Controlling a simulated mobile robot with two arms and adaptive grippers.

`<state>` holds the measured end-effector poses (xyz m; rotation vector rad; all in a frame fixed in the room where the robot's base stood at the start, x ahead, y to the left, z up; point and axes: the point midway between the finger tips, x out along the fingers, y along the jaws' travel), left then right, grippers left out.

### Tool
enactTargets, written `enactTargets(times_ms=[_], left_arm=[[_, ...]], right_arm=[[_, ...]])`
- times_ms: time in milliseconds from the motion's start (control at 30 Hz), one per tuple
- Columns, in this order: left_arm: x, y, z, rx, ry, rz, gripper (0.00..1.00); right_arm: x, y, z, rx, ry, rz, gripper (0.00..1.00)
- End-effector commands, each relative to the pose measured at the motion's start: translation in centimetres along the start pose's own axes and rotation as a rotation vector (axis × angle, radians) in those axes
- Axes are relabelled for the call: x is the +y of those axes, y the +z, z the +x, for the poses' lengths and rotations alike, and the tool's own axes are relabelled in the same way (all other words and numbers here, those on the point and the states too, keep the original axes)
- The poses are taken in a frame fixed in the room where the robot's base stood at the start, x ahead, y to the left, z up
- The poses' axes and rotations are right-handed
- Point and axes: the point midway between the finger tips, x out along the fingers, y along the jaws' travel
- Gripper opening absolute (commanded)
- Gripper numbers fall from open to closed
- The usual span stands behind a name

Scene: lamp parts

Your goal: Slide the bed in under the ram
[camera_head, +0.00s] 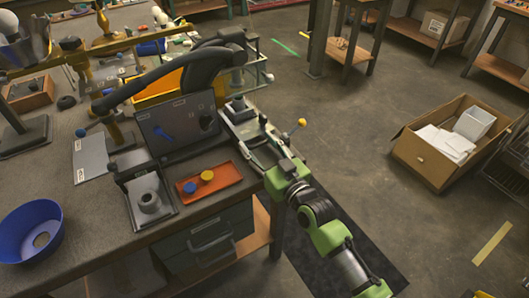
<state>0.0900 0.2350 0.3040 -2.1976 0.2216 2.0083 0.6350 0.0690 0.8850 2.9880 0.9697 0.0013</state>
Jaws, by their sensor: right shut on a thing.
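The bed (243,130) appears to be the pale grey sliding plate at the right edge of the workbench. Behind it, a grey vertical post with a block at its foot, which looks like the ram (238,84), stands below a black arm. My right gripper (271,152), on the green arm coming from the lower right, is shut at the near end of the bed. Its fingertips are small and dark, so the exact grip is unclear. A lever with a yellow knob (301,122) sticks out just right of the bed. My left gripper is not in view.
An orange tray (225,188) with a blue and a yellow cap lies left of my right gripper. A grey panel (168,139) stands behind it. A blue bowl (22,236) is at the lower left. A cardboard box (425,169) is on the open floor at right.

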Motion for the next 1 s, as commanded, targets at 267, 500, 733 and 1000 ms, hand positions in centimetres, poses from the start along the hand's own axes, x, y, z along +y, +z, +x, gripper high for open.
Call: enactTargets(times_ms=[267, 500, 733, 1000], left_arm=[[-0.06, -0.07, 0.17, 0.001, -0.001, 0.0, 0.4], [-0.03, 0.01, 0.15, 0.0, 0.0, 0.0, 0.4], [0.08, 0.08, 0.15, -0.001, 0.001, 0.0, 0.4], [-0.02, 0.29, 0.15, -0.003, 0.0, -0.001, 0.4]], right_arm=[[-0.38, 0.16, 0.65, -0.003, -0.005, 0.005, 0.1], [-0.39, 0.04, 0.69, -0.002, -0.006, 0.006, 0.1], [-0.28, 0.05, 0.67, -0.001, -0.004, 0.004, 0.56], [-0.12, 0.22, -0.18, -0.004, -0.002, 0.002, 0.56]])
